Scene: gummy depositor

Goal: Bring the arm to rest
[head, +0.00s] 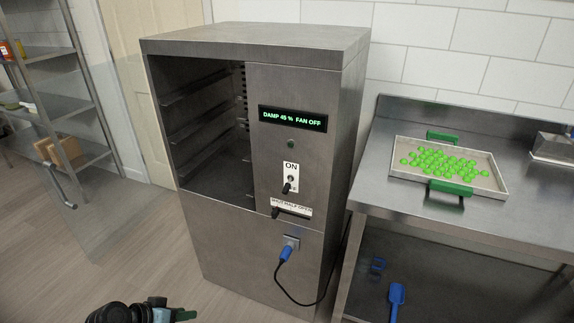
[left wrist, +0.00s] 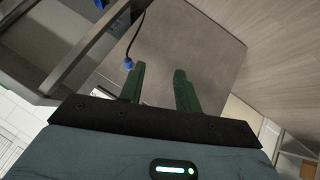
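My left gripper (left wrist: 158,78) shows two green fingers apart with nothing between them in the left wrist view. In the head view only a dark part of my left arm and a bit of green finger (head: 185,314) show at the bottom edge, in front of the steel cabinet (head: 225,245) and apart from it. The cabinet also fills the middle of the left wrist view (left wrist: 190,45), beyond the fingers. My right gripper is in neither view.
The cabinet's clear door (head: 110,205) stands open at left. Its display (head: 292,118) reads DAMP 45 % FAN OFF. A blue plug (head: 285,254) with a black cable is at its front. A tray (head: 491,184) of green gummies sits on the steel table (head: 500,222) at right. Floor at front left is free.

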